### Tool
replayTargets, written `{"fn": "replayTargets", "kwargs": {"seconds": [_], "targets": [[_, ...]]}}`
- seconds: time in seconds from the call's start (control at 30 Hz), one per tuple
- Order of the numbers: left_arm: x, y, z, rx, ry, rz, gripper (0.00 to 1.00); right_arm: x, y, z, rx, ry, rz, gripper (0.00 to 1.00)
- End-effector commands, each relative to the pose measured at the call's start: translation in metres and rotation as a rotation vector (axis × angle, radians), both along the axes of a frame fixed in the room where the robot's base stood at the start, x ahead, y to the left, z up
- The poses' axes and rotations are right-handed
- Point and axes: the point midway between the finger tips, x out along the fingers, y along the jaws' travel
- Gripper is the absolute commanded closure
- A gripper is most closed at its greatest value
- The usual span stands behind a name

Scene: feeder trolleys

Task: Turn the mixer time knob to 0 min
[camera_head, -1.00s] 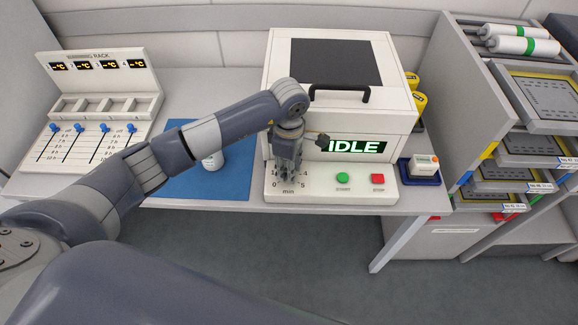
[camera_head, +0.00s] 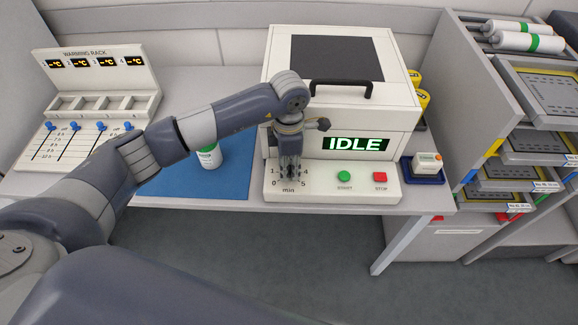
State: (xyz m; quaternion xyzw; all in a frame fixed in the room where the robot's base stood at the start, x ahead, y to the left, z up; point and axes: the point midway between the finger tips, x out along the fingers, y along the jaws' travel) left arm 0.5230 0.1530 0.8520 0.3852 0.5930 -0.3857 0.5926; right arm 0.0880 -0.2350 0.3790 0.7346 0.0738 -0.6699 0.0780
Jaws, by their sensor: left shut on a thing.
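The white mixer (camera_head: 285,55) stands on the bench with a dark lid window, a black handle and a green "IDLE" display (camera_head: 355,144). On its front panel (camera_head: 322,194) is a time dial with the marks 0, 1, 4, 5 and "min" (camera_head: 288,190) visible. My left gripper (camera_head: 290,177) points down over this dial and is shut on the time knob. The fingers hide the knob, so its pointer setting cannot be read. My right gripper is not in view.
A green start button (camera_head: 344,176) and a red stop button (camera_head: 380,177) sit right of the dial. A white jar (camera_head: 209,158) stands on a blue mat (camera_head: 225,182). The warming rack (camera_head: 100,85) is at left, shelves (camera_head: 480,110) at right.

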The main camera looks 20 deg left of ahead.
Motion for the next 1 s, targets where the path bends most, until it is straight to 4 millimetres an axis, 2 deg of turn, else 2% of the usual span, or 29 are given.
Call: {"fn": "replayTargets", "kwargs": {"seconds": [0.23, 0.67, 0.7, 0.77, 1.0], "targets": [[0.0006, 0.0002, 0.0003, 0.001, -0.002, 0.065, 0.97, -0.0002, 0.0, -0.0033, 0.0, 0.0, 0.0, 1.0], [0.0007, 0.0002, 0.0008, 0.0, -0.002, 0.075, 0.97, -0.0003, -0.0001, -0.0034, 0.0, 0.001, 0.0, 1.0], [0.0007, 0.0002, 0.0008, 0.0, -0.002, 0.075, 0.64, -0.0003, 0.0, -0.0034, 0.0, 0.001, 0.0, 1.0], [0.0007, 0.0002, 0.0008, 0.0, -0.002, 0.075, 0.52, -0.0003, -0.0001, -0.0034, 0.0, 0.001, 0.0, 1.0], [0.0003, 0.0001, 0.0003, 0.0, -0.001, 0.074, 0.52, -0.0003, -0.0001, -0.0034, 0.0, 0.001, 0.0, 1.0]]}}
